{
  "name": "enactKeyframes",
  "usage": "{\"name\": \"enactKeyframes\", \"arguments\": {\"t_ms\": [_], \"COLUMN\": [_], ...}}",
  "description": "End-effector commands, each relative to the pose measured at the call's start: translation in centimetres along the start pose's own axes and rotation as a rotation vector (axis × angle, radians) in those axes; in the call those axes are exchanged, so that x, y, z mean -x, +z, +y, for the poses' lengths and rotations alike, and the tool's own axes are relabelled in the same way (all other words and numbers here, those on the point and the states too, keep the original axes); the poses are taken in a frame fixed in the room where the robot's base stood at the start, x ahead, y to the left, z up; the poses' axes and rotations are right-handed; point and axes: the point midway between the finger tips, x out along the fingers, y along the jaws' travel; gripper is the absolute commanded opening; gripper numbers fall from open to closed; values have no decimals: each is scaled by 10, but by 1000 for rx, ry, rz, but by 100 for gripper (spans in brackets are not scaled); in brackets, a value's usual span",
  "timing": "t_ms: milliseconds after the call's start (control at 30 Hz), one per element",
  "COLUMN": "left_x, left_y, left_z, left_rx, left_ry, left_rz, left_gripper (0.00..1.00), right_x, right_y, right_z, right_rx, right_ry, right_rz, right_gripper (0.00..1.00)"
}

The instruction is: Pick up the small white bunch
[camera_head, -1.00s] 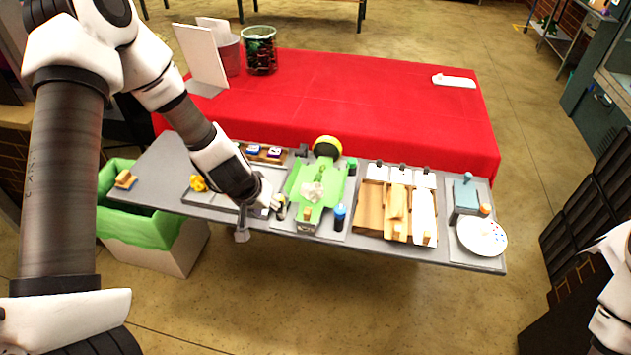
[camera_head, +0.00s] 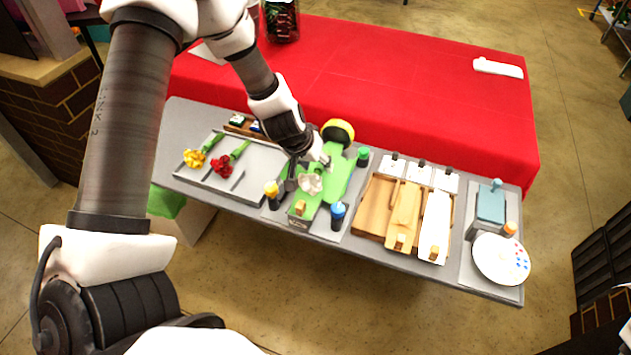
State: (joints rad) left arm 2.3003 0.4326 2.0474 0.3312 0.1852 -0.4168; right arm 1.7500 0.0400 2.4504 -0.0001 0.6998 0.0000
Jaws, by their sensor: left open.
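The small white bunch (camera_head: 311,183) lies on the green holder (camera_head: 334,181) in the middle of the grey bench. Its pale blossoms face the front, and its stem end is partly hidden by my gripper. My left gripper (camera_head: 318,168) is open just behind the blossoms, above the stem area. Whether its fingers touch the bunch I cannot tell. My right gripper is out of view.
Yellow (camera_head: 193,158) and red flowers (camera_head: 221,166) lie in a tray (camera_head: 262,165) to the left. A wooden rack (camera_head: 376,205) and a white plate (camera_head: 500,259) are to the right. A red-covered table (camera_head: 400,90) stands behind.

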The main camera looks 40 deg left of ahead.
Motion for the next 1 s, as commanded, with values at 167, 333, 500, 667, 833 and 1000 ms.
{"name": "enactKeyframes", "arguments": {"t_ms": [167,333,500,667,833,1000], "left_x": [-21,-19,-19,-19,-19,-9], "left_y": [1,0,0,0,1,-3], "left_z": [-1,0,0,-1,0,2], "left_rx": [0,1,1,1,1,2], "left_ry": [0,0,0,0,0,0], "left_rz": [1,0,0,-1,-1,-1], "left_gripper": [52,52,0,0,0,0], "right_x": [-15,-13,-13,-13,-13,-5], "right_y": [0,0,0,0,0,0], "right_z": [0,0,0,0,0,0], "right_rx": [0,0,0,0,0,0], "right_ry": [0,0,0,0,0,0], "right_rz": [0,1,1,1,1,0], "right_gripper": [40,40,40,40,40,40]}}
